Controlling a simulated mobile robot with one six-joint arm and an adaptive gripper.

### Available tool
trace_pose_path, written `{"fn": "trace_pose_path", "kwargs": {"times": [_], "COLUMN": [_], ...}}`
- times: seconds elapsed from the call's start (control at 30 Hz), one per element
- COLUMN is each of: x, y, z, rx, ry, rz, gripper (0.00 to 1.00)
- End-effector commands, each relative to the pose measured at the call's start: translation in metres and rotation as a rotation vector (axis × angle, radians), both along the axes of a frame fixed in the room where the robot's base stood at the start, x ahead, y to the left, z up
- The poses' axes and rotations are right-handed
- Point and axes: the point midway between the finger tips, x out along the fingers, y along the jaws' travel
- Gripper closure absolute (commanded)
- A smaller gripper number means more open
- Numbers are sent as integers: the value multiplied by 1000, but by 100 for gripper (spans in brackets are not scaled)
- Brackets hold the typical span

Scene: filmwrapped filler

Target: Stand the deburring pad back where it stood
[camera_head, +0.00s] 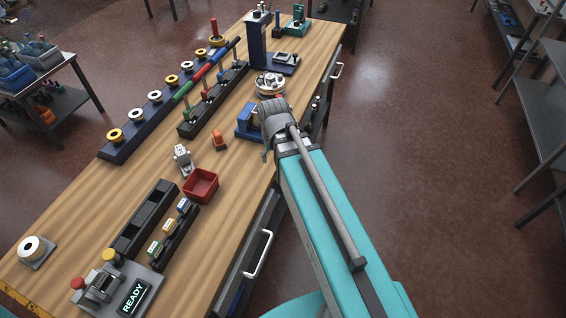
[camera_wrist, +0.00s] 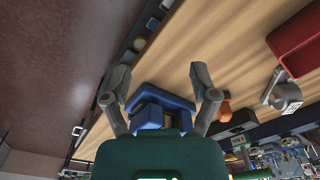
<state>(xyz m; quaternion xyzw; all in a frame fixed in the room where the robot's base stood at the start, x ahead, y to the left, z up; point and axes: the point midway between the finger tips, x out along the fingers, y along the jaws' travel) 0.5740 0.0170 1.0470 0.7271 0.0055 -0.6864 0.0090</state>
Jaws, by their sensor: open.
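My gripper (camera_head: 262,128) hangs over the right edge of the workbench, its fingers spread wide; in the wrist view the gap between the fingertips (camera_wrist: 163,82) is empty. A blue fixture (camera_head: 243,122) stands on the bench just left of my gripper, partly hidden by it. In the wrist view the blue fixture (camera_wrist: 165,100) lies beyond and between the fingers, apart from them as far as I can see. I cannot tell for sure which thing is the deburring pad. A small orange object (camera_head: 219,139) stands upright left of the blue fixture; it also shows in the wrist view (camera_wrist: 224,112).
A red bin (camera_head: 201,185) and a grey-white device (camera_head: 182,158) stand left of my gripper. A round tray of parts (camera_head: 270,84) is close behind it. A dark rack (camera_head: 214,100) and a row of spools (camera_head: 155,96) line the far side. Bare wood (camera_head: 140,175) lies between.

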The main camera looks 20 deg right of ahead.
Motion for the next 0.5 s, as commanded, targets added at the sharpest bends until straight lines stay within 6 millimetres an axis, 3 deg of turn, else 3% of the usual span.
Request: {"fn": "trace_pose_path", "kwargs": {"times": [0.03,0.2,0.5], "x": [-16,-35,-36], "y": [-7,-17,-18], "z": [0,0,0], "rx": [1,4,4], "ry": [17,54,59], "rz": [-9,-20,-21], "gripper": [24,24,24]}}
